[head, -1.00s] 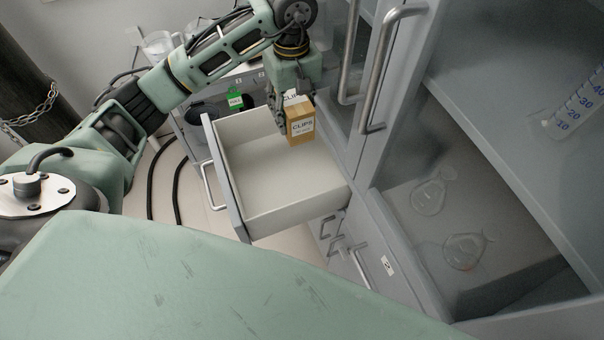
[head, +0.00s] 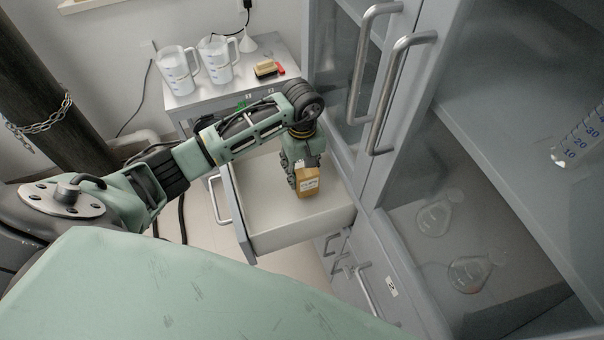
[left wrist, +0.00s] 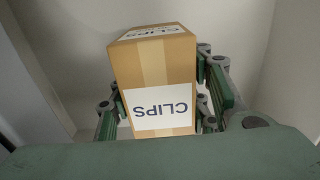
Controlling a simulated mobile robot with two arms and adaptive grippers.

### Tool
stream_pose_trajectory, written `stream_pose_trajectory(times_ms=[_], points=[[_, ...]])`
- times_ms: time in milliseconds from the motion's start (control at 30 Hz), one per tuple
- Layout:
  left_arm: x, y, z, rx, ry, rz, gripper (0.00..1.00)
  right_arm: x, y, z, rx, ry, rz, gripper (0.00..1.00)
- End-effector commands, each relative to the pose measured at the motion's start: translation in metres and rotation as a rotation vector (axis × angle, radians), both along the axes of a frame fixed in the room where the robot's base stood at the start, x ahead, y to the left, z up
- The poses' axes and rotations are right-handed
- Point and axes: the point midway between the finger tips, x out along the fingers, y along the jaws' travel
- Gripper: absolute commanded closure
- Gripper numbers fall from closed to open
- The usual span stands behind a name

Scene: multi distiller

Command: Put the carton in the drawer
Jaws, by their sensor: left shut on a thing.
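A small brown carton (head: 308,182) with a white label is in my left gripper (head: 303,172). In the left wrist view the carton (left wrist: 158,70) reads "CLIPS" and sits between the green fingers, which are shut on it. The drawer (head: 262,205) is pulled out, with a pale, otherwise empty interior. The carton is inside the drawer's outline, low and toward its cabinet side. I cannot tell whether it touches the drawer floor. My right gripper is not in view.
A cabinet with glass doors and long handles (head: 391,85) stands right of the drawer. Glass flasks (head: 468,272) are inside it. A bench (head: 222,92) behind holds two measuring jugs (head: 178,72) and a brush (head: 266,69). A pillar (head: 60,110) stands at left.

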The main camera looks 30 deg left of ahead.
Motion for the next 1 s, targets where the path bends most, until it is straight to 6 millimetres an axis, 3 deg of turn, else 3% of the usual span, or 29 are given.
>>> stream_pose_trajectory(times_ms=[233, 567, 600, 700, 1000], points=[[-0.001, -0.001, -0.032, -0.001, 0.003, 0.0, 0.88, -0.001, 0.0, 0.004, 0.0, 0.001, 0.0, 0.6], [0.0, 0.0, -0.037, 0.001, 0.001, -0.001, 0.88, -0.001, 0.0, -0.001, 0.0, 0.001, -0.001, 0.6], [0.0, 0.0, -0.037, 0.001, 0.001, -0.002, 0.54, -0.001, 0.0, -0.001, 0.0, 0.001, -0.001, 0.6], [-0.001, 0.0, -0.036, 0.001, 0.002, -0.001, 0.47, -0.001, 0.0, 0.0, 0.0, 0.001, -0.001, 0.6], [-0.001, 0.0, -0.034, -0.001, 0.002, -0.001, 0.47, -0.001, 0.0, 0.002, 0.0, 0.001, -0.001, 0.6]])
